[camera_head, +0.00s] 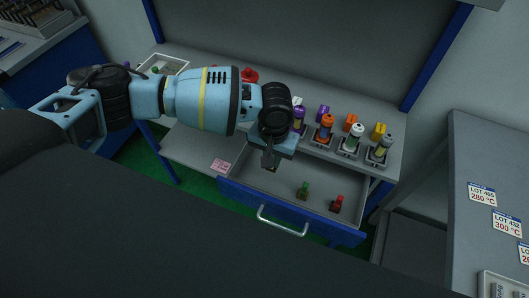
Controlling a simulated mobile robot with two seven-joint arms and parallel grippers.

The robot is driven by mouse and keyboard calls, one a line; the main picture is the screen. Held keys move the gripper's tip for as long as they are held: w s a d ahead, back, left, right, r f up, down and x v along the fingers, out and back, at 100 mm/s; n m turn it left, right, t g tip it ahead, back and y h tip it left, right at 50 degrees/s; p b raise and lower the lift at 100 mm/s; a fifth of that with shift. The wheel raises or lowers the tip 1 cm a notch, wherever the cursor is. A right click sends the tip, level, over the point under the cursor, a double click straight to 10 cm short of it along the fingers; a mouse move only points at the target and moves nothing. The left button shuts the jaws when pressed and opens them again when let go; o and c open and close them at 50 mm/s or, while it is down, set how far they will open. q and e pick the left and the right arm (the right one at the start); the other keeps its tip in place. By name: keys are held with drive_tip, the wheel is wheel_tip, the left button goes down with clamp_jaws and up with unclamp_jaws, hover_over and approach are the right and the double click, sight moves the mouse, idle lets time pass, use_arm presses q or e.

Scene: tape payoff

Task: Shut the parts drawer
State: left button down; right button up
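The parts drawer (325,178) is pulled open below the grey workbench, with a blue front and a pale bar handle (282,222). Inside it lie a green part (303,190) and a red part (337,204). My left gripper (268,162) points down over the back left part of the drawer, behind the handle and apart from it. Its fingers are small and dark here, so I cannot tell whether they are open or shut. The arm hides part of the bench and the drawer's back left corner. My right gripper is not in view.
Several capped bottles, one of them orange (324,130), stand in holders along the bench edge above the drawer. A pink label (221,166) is left of the drawer. A grey table with lot cards (482,194) stands at the right. A tray (172,65) sits at the back left.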

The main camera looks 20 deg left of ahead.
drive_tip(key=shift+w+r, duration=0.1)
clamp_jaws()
use_arm(q)
drive_tip(key=s+a+r, duration=0.4)
drive_tip(key=r, duration=0.2)
drive_tip(key=s+a+r, duration=0.4)
drive_tip(key=s+r, duration=0.1)
drive_tip(key=r, duration=0.2)
drive_tip(key=shift+r, duration=0.15)
